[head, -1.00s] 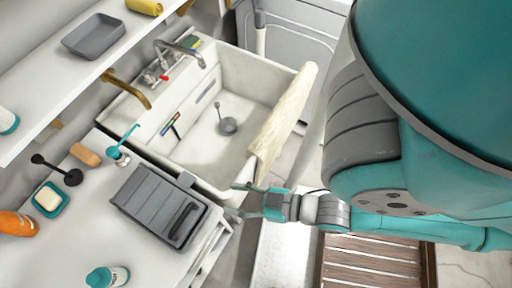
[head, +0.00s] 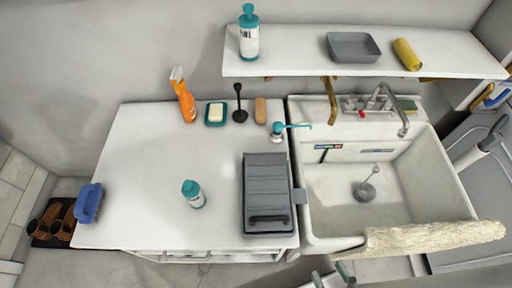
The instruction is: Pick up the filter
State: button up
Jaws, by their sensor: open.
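A grey round piece with a thin upright stem (head: 366,190) stands on the floor of the white sink basin (head: 325,205); it looks like the filter, though I cannot tell for sure. My gripper (head: 332,278) is at the bottom edge of the head view, in front of the sink and below the pale cloth. Its two teal-grey fingertips are apart with nothing between them. It is well away from the grey piece. The rest of the gripper is cut off by the frame.
A cream cloth (head: 435,238) hangs over the sink's front rim. A faucet (head: 385,100) stands behind the basin. On the left counter (head: 140,180) are a grey ridged box (head: 267,185), several bottles and a soap dish (head: 215,113). A shelf (head: 290,65) overhangs the back.

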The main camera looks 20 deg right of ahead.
aim_at(190, 190)
jog(key=k+j+u, duration=0.35)
jog(key=j, duration=0.3)
jog(key=k+j+u, duration=0.15)
jog(key=k+j, duration=0.15)
jog(key=j, duration=0.1)
